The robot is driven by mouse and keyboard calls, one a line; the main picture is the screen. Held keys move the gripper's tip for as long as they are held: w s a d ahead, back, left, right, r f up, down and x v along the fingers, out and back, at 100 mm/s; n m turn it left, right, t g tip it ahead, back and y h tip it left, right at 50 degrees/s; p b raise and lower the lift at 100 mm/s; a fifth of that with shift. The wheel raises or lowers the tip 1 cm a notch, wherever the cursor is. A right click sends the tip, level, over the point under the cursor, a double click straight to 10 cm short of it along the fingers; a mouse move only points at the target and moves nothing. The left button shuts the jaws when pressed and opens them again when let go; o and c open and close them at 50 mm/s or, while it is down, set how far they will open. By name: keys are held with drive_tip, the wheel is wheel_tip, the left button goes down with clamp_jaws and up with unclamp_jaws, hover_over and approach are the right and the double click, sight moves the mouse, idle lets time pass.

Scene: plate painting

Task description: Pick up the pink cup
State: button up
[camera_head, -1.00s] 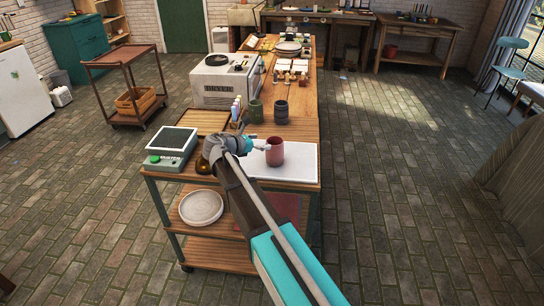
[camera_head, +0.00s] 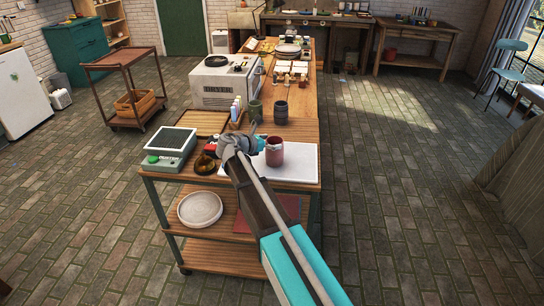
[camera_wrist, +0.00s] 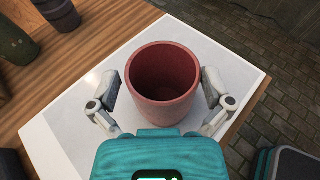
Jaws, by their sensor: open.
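The pink cup (camera_head: 274,152) stands upright on a white board (camera_head: 297,168) at the near end of the wooden table. In the wrist view the cup (camera_wrist: 162,84) is empty and its mouth faces up. My gripper (camera_wrist: 162,92) is open, with one finger on each side of the cup. A small gap seems to show between the cup and the fingers. In the head view my gripper (camera_head: 258,144) is at the cup's left side, and its fingertips are partly hidden there.
Dark cups (camera_head: 281,112) stand behind the board, with a white oven (camera_head: 226,85) farther back. A green scale (camera_head: 170,148) and a brown jar (camera_head: 205,164) are left of my gripper. A plate (camera_head: 200,208) lies on the shelf below.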

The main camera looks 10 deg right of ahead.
drive_tip(key=shift+w+d+f, duration=0.2)
drive_tip(key=shift+w+d, duration=0.05)
drive_tip(key=shift+d, duration=0.25)
drive_tip(key=c, duration=1)
